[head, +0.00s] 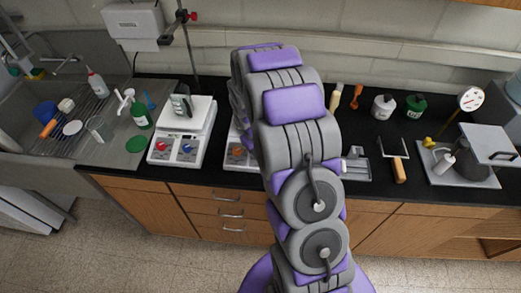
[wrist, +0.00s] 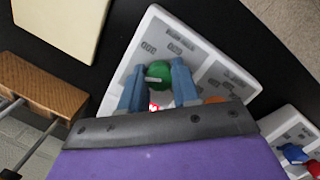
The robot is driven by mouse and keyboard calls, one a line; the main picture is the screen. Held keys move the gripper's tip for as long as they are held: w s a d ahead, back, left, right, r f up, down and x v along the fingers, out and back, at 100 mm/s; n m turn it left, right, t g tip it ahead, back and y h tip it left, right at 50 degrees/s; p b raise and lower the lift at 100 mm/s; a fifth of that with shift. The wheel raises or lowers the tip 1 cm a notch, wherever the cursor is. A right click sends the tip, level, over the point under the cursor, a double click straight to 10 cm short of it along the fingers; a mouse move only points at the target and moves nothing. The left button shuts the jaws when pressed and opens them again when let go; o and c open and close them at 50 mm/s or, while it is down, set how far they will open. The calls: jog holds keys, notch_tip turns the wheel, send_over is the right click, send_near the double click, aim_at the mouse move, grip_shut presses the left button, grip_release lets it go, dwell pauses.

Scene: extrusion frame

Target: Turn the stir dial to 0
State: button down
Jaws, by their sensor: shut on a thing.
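In the wrist view my gripper (wrist: 157,69) has its two blue-grey fingers on either side of a green dial (wrist: 157,74) and is shut on it. The dial has a pale pointer bar and sits on the white front panel of a hotplate (wrist: 232,72). An orange dial (wrist: 215,100) on the same panel is partly hidden by my gripper, and it also shows in the head view (head: 236,152). The panel labels are too small to read, so I cannot tell the setting. In the head view my arm hides my gripper and much of this hotplate.
Another hotplate (head: 182,136) with a red and a blue dial stands to the left in the head view. A green bottle (head: 141,117) and a sink are farther left.

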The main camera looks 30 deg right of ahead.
jog(key=shift+w+r+n, duration=0.1)
jog(key=shift+w+n, duration=0.15)
jog(key=shift+n, duration=0.05)
dwell(0.4)
jog(key=c, duration=1)
grip_release()
jog(key=shift+w, duration=0.1)
jog(key=shift+o, duration=0.9)
jog(key=shift+s, duration=0.2)
notch_tip(320, 180, up, 17)
jog(key=a, duration=0.3)
jog(key=shift+w+p, duration=0.25)
jog(key=shift+p, duration=0.1)
jog(key=shift+s, duration=0.1)
jog(key=s+a+f+m+y+b, duration=0.1)
jog(key=s+a+b, duration=0.3)
jog(key=s, duration=1.2)
jog(key=s+a+f+m+g+b, duration=0.1)
jog(key=s+a+b, duration=0.3)
jog(key=s, duration=1.3)
jog(key=a, duration=0.3)
jog(key=shift+a+y, duration=0.15)
jog(key=shift+y, duration=0.25)
